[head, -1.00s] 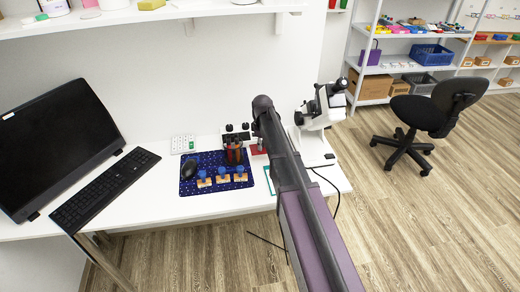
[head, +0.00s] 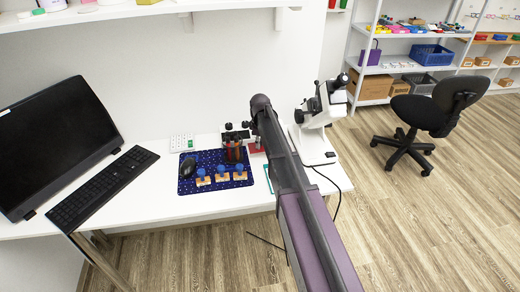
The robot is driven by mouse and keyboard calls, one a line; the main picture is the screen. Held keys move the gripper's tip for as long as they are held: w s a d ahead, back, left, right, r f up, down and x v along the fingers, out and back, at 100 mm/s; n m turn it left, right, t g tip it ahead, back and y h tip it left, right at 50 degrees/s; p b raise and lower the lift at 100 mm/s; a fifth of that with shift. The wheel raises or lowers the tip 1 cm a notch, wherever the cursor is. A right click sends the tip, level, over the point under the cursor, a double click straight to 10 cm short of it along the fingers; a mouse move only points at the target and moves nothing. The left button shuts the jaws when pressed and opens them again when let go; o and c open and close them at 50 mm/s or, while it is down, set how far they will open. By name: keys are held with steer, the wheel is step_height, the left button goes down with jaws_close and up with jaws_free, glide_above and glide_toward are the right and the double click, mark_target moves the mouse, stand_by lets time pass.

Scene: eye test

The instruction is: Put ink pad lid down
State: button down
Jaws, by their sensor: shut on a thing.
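My arm reaches from the bottom of the head view over the desk. My gripper (head: 237,140) seems to be the small dark shape left of the arm's far end, above the desk. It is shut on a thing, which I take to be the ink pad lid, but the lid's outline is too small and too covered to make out. A dark red and orange thing (head: 235,153) shows just below the gripper. A small red flat thing (head: 255,149), perhaps the ink pad, lies beside the arm, partly covered by it.
A dark blue patterned mat (head: 215,162) holds several blue-handled stamps (head: 222,174) and a black mouse (head: 187,168). A calculator (head: 182,143) lies behind. A keyboard (head: 105,188) and monitor (head: 55,145) stand left; a white microscope (head: 318,125) stands right. The front desk strip is clear.

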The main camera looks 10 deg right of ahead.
steer(key=shift+f+b, duration=0.55)
steer(key=shift+f, duration=0.25)
steer(key=shift+f+b, duration=0.45)
steer(key=c, duration=0.6)
jaws_free()
steer(key=shift+r, duration=0.15)
step_height(320, 180, up, 13)
steer(key=p, duration=1.3)
steer(key=s+m, duration=0.3)
steer(key=s, duration=0.6)
steer(key=s+m, duration=0.3)
steer(key=s, duration=0.7)
steer(key=s+m, duration=0.3)
steer(key=s, duration=0.7)
steer(key=shift+s, duration=0.1)
